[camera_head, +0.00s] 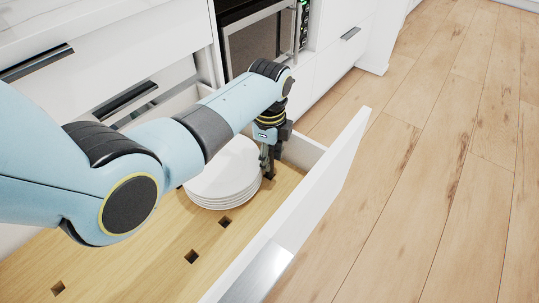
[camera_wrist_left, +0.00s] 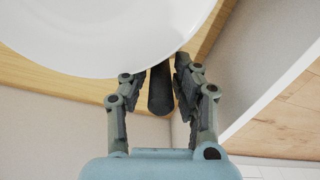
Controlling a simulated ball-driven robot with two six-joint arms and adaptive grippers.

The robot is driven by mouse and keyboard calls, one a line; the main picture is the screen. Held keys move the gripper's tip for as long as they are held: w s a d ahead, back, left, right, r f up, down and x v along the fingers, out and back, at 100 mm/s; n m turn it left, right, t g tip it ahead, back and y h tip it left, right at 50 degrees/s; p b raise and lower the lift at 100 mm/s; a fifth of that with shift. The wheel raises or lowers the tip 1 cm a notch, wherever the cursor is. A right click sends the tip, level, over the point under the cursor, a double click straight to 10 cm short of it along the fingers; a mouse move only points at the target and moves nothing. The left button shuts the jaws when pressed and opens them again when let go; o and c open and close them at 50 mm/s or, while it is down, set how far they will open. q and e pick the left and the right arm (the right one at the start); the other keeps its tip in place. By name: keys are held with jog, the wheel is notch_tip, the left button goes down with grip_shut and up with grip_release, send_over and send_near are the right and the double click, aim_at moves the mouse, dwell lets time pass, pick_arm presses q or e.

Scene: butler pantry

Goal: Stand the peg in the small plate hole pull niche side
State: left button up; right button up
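My left gripper (camera_head: 267,170) points down into an open drawer, at the right edge of a stack of white plates (camera_head: 226,178). The peg is beside the rim of the top plate (camera_wrist_left: 100,35). The peg's lower end is hidden, so I cannot tell whether it sits in a hole. My right gripper is out of view.
The wooden drawer base (camera_head: 140,262) is clear in front of the plates, with further holes (camera_head: 191,257) and (camera_head: 58,288). The white drawer front (camera_head: 318,190) rises close to the right of my gripper. White cabinets and a built-in appliance (camera_head: 255,45) stand behind.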

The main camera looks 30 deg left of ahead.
pick_arm(q)
jog(key=shift+r, duration=0.1)
notch_tip(320, 180, up, 12)
jog(key=p, duration=0.4)
jog(key=shift+r+p, duration=0.1)
jog(key=shift+p, duration=0.25)
